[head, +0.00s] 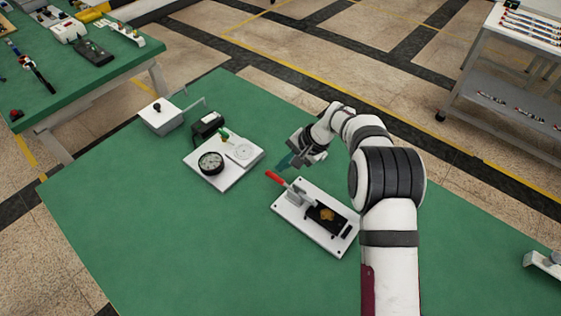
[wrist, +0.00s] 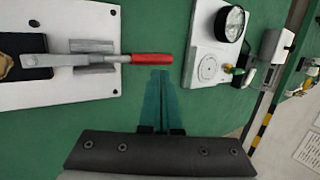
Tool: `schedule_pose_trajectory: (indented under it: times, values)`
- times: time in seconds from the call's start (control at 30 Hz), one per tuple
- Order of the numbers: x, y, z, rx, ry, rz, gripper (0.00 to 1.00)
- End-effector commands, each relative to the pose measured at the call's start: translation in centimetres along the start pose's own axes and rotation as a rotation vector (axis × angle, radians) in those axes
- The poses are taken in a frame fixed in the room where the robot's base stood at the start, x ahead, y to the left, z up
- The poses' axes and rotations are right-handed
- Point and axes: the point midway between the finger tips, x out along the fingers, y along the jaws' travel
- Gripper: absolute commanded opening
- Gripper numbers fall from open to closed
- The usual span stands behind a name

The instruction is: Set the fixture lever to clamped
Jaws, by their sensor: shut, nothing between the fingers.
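The fixture is a white plate (head: 287,210) on the green table with a grey clamp and a lever with a red handle (head: 275,178). A black block with a brownish piece (head: 327,214) sits on its right part. In the wrist view the red handle (wrist: 151,58) points right, past the edge of the plate (wrist: 75,92), and the lever arm lies across the clamp towards the black block. My gripper (head: 280,166) is shut and empty, close by the red handle's tip. In the wrist view its teal fingers (wrist: 159,74) end just below the handle; I cannot tell whether they touch.
The front of the green table (head: 170,250) is clear.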

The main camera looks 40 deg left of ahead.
Motion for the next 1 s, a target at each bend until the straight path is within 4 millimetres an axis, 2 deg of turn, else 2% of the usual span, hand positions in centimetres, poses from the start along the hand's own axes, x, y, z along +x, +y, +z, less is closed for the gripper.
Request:
schedule_pose_trajectory:
  times: [0.33,0.47,0.6,0.8,1.0]
  values:
    - [-0.2,0.2,0.0,-0.001,0.000,0.000,0.00]
    - [-0.9,-0.1,-0.9,-0.002,0.002,-0.002,0.00]
    - [-2.9,-0.9,-3.2,-0.002,0.005,-0.001,0.00]
    - [-7.4,-3.3,-3.0,-0.003,0.004,-0.001,0.00]
    - [-10.5,-5.0,-3.1,-0.001,0.001,-0.001,0.00]
